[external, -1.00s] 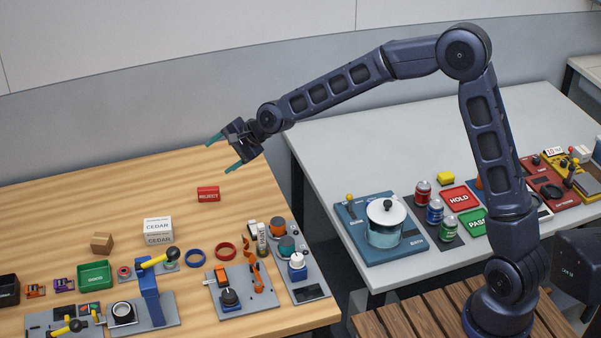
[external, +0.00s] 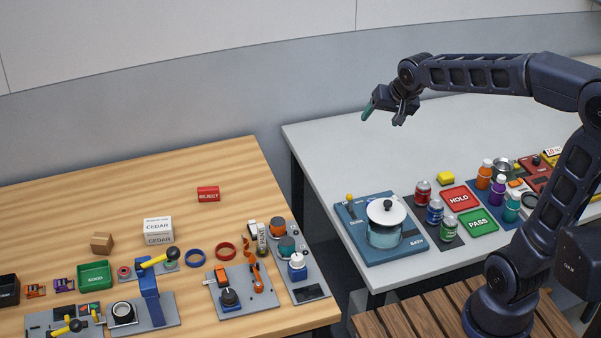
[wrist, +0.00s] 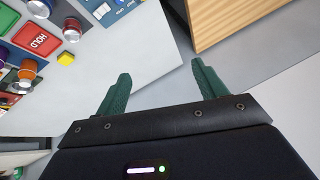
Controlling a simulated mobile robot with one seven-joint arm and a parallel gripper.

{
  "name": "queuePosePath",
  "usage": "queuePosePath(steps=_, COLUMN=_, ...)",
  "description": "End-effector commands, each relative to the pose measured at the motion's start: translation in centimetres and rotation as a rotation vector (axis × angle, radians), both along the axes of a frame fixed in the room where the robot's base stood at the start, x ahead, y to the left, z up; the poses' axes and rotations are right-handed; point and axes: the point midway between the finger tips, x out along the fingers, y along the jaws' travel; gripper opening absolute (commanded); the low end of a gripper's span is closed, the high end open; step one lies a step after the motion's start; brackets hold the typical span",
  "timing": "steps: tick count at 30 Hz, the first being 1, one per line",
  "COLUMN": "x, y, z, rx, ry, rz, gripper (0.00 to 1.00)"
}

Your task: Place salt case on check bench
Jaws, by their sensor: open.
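My gripper (external: 383,117) is high above the back left part of the grey bench (external: 330,142). It is open and nothing is between its green fingers in the wrist view (wrist: 160,74). I cannot make out a case labelled salt in either view. Two white boxes labelled CEDAR (external: 157,225) are stacked on the wooden table (external: 120,195). A small plain brown box (external: 102,243) sits left of them. No label naming the check bench is readable; the grey bench carries a red HOLD plate (external: 458,199) and a green PASS plate (external: 478,222).
A pot (external: 386,225) stands on a blue plate at the grey bench's front left. Cans (external: 435,211) and bottles (external: 497,190) stand nearby. The grey bench's back left is clear. A gap separates the two tables.

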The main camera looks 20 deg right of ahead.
Motion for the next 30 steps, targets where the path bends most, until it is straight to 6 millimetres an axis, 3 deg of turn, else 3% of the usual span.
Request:
queuePosePath(steps=6, x=-6.3, y=-7.1, z=0.8, rx=-0.112, ry=0.009, rz=0.043, gripper=0.71)
queuePosePath(steps=15, x=-15.6, y=-14.5, z=-0.3, rx=-0.222, ry=0.053, rz=0.121, gripper=0.71)
queuePosePath(steps=22, x=-20.3, y=-17.2, z=-1.6, rx=-0.26, ry=0.08, rz=0.174, gripper=0.71)
queuePosePath(steps=30, x=-21.4, y=-17.8, z=-2.1, rx=-0.267, ry=0.09, rz=0.19, gripper=0.75)
